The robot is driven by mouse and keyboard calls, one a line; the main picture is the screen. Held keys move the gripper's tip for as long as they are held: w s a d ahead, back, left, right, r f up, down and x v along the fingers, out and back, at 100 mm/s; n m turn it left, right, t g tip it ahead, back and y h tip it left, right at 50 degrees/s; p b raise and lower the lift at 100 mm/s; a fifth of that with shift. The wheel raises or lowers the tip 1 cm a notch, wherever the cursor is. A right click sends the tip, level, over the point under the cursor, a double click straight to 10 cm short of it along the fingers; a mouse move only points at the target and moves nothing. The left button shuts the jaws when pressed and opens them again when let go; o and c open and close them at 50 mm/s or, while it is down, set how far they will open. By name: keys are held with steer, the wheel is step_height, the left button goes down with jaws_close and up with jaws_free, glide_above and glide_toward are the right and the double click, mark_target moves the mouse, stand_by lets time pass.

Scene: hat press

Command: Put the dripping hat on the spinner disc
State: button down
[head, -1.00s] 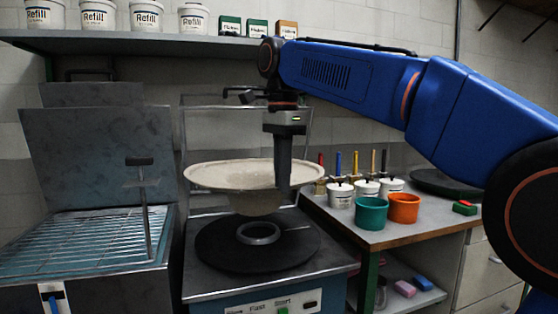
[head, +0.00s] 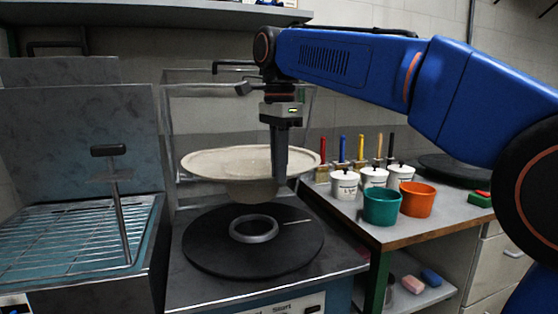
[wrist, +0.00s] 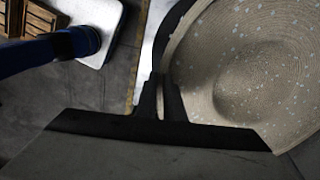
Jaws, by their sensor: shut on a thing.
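The hat (head: 235,162) is pale, woven and wide-brimmed, and hangs crown down in the head view. In the wrist view the hat (wrist: 245,70) fills the right side, with pale specks on its weave. My gripper (head: 279,170) points down and is shut on the right part of the brim. In the wrist view the fingertips (wrist: 160,92) meet at the brim's edge. The spinner disc (head: 205,245) is black and round, with a grey ring (head: 254,229) at its centre. The hat's crown is above the ring, with a small gap seeming to show between them.
A vat with a wire rack (head: 65,240) and an upright handle (head: 120,200) stands at left. A wire frame rises behind the disc. At right, a bench holds a teal cup (head: 382,206), an orange cup (head: 417,199), white pots and brushes.

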steer(key=shift+f, duration=0.1)
step_height(320, 180, down, 8)
stand_by(0.9)
steer(key=shift+f, duration=0.45)
stand_by(1.3)
steer(key=c, duration=1.8)
jaws_free()
